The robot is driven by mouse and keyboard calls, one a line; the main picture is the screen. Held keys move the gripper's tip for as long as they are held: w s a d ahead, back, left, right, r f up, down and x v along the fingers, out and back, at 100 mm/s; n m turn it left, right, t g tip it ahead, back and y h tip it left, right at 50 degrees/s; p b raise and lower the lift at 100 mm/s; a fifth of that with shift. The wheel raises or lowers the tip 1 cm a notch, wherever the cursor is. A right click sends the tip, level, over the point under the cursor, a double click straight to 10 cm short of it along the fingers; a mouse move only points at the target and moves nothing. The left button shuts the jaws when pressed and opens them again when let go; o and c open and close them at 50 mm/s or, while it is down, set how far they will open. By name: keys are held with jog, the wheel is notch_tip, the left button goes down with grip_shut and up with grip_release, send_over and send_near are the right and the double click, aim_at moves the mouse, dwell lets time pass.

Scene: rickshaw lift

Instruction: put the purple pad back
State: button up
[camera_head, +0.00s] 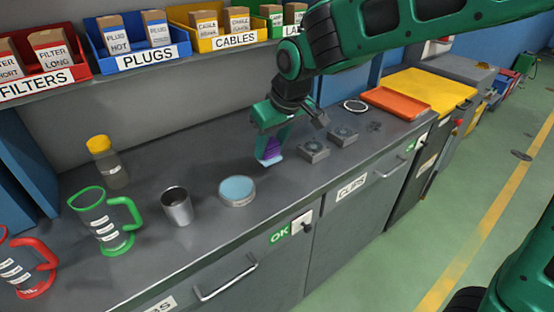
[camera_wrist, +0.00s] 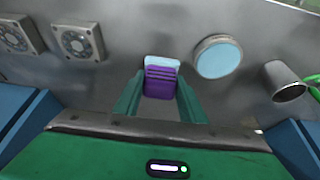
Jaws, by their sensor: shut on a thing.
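The purple pad (camera_head: 272,148) is a small ridged purple block with a pale blue part at its lower end. It is between the fingers of my gripper (camera_head: 270,156), over the grey workbench. In the wrist view the purple pad (camera_wrist: 160,84) shows upright between the two green fingers of my gripper (camera_wrist: 160,96), which are shut on it. The pale blue part shows at its far end. I cannot tell whether its lower end touches the bench top.
A round pale blue-topped tin (camera_head: 237,190), a metal cup (camera_head: 177,206), a green-handled jug (camera_head: 105,220) and a yellow-capped bottle (camera_head: 107,162) stand left. Two grey square fan units (camera_head: 314,151), a dark ring (camera_head: 355,106) and an orange tray (camera_head: 396,103) lie right. Labelled bins (camera_head: 135,60) line the shelf.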

aim_at(279, 155)
jog(key=shift+w+d+f, duration=0.15)
jog(key=shift+d+f, duration=0.35)
jog(key=shift+d, duration=0.25)
jog(key=shift+f, duration=2.05)
jog(key=o, duration=1)
jog(key=shift+o, duration=0.2)
jog(key=shift+w, duration=0.1)
jog(key=v, duration=1.2)
